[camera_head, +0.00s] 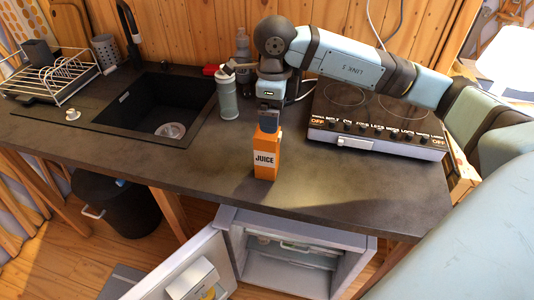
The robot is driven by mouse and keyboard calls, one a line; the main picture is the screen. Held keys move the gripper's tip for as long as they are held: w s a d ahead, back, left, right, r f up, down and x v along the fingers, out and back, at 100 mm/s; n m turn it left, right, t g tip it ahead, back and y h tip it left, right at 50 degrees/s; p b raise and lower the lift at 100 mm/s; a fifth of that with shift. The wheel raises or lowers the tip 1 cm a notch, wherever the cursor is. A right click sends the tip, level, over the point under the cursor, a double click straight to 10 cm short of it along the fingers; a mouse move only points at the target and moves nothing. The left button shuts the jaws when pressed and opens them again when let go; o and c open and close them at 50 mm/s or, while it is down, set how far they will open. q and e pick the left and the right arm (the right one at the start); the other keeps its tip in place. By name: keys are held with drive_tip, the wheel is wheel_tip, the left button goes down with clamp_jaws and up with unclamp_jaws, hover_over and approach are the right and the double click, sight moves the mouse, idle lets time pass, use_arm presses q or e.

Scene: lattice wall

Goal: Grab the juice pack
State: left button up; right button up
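The orange juice pack (265,163), with a white "JUICE" label, stands upright on the dark worktop near its front edge. My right arm reaches in from the right across the hob, and its gripper (268,124) points down at the top of the pack. A finger overlaps the pack's upper part in the picture. Whether the fingers are closed on it is too small to tell. My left gripper is out of view.
A grey-green bottle (227,97) stands behind the pack, left of my arm. The sink (155,106) and dish rack (50,80) are to the left, the hob (377,122) to the right. Below, a small fridge (290,262) stands open. The worktop around the pack is clear.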

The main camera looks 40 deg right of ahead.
sight(272, 141)
wheel_tip(272, 141, down, 9)
drive_tip(key=shift+a+f+p, duration=0.15)
drive_tip(key=shift+f+p, duration=0.05)
drive_tip(key=shift+p, duration=0.25)
drive_tip(key=c, duration=1.1)
drive_tip(key=shift+c, duration=0.5)
drive_tip(key=shift+r, duration=0.15)
